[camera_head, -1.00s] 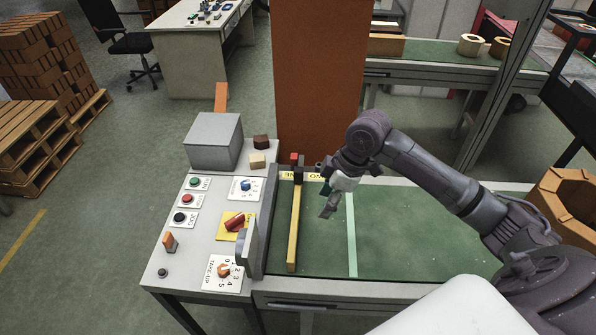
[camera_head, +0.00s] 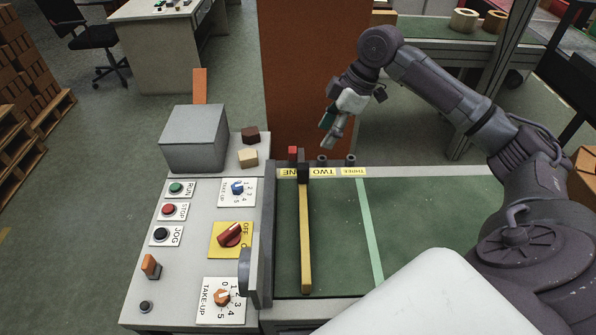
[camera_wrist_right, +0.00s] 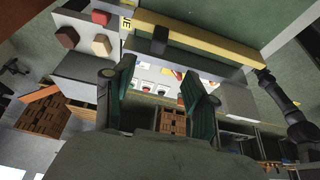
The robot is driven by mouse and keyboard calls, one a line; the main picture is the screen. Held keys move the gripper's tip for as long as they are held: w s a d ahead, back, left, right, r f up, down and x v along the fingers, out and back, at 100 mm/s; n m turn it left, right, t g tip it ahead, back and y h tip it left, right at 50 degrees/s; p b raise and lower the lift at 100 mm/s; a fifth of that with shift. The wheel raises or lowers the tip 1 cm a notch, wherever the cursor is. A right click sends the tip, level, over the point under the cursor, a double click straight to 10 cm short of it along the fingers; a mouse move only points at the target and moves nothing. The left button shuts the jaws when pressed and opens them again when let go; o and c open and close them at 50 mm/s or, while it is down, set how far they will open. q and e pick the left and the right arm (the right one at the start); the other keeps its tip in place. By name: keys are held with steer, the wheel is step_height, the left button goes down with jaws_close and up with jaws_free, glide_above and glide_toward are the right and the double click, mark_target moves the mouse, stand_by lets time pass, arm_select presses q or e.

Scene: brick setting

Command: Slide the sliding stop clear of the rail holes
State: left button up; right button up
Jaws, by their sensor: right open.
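The block stands at the rail by the label ONE. The bar also shows in the right wrist view (camera_wrist_right: 205,42). Labels TWO (camera_head: 324,172) and THREE (camera_head: 353,171) lie to its right, with dark round posts behind them. The rail holes cannot be made out. My right gripper (camera_head: 334,138) is open and empty, above and behind the rail, apart from the stop. My left gripper is not in view.
A control panel (camera_head: 193,268) with buttons and knobs stands left of the belt, with a grey upright plate (camera_head: 265,245) between. A grey box (camera_head: 194,140), a dark red block (camera_head: 250,135) and a cream block (camera_head: 248,157) sit at its back. An orange pillar (camera_head: 300,85) rises behind the rail.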

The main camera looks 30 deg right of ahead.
mark_target(305, 166)
steer(key=p+x, duration=0.2)
steer(key=x, duration=1.1)
steer(key=shift+w+d, duration=0.1)
steer(key=shift+w, duration=0.05)
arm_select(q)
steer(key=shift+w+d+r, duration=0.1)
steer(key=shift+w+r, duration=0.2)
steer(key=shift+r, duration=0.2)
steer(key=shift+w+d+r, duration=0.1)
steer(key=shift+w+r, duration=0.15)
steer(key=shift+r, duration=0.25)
arm_select(e)
steer(key=shift+w+f, duration=0.1)
steer(key=shift+f, duration=0.5)
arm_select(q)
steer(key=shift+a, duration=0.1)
arm_select(e)
jaws_close()
